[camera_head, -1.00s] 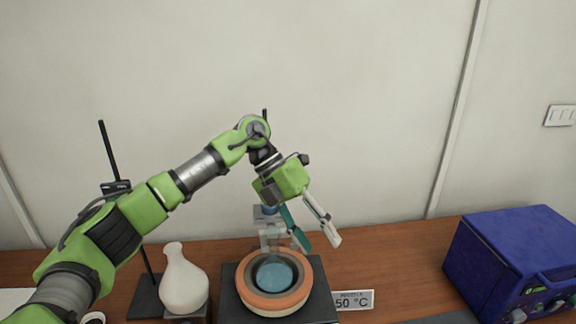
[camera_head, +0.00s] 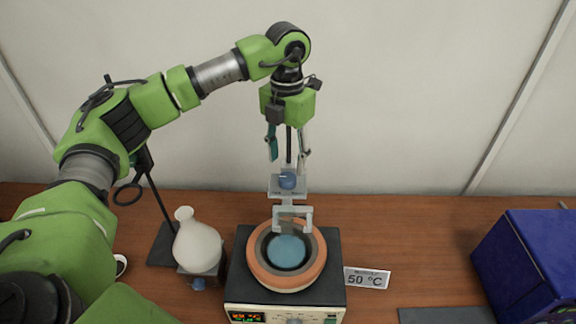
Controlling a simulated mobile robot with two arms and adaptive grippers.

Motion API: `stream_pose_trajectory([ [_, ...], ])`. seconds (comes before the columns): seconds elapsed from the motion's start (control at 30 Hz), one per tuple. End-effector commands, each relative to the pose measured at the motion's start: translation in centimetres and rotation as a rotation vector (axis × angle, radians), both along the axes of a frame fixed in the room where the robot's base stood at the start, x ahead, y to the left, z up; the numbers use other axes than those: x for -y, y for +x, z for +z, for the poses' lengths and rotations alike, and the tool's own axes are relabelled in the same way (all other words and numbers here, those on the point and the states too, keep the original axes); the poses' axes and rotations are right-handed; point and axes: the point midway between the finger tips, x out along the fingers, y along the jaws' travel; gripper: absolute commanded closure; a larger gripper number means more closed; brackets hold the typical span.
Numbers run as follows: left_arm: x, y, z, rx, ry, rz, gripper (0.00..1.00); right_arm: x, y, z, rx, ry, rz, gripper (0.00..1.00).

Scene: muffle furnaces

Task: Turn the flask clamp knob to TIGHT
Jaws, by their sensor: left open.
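A grey clamp jaw (camera_head: 293,215) reaches forward from there over the bath (camera_head: 264,272), which has an orange rim and a blue round middle. The knob's setting and any TIGHT marking are too small to read. My left gripper (camera_head: 288,156) points down with its fingers apart, just above the knob in the picture. It is open and holds nothing. Whether it touches the knob I cannot tell. My right gripper is not in view.
A "50 °C" sign (camera_head: 367,279) stands to the right. A blue box (camera_head: 535,265) fills the right edge. The table between is mostly clear.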

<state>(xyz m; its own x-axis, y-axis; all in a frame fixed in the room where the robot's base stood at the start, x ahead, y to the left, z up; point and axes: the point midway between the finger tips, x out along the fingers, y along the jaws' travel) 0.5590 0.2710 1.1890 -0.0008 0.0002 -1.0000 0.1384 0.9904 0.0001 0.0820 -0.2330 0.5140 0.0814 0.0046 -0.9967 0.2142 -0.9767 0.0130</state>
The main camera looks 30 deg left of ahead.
Motion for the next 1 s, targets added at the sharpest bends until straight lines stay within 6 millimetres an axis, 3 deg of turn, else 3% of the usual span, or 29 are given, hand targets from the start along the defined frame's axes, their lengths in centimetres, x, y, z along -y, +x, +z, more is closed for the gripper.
stream_pose_trajectory([
  [0.03,0.0,-0.1,-0.8,-0.005,0.002,0.001,0.53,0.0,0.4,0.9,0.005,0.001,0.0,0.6],
  [0.3,0.0,0.0,-4.4,-0.001,0.0,0.001,0.53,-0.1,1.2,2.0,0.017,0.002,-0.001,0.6],
  [0.67,0.0,0.0,-5.2,0.001,-0.001,0.001,0.53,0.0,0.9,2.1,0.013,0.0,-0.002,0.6],
  [0.83,0.0,0.0,-5.1,0.001,-0.001,0.0,0.92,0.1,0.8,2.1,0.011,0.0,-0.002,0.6],
  [1.0,0.0,0.0,-5.1,0.001,0.0,-0.001,0.92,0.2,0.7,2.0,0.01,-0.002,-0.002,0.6],
])
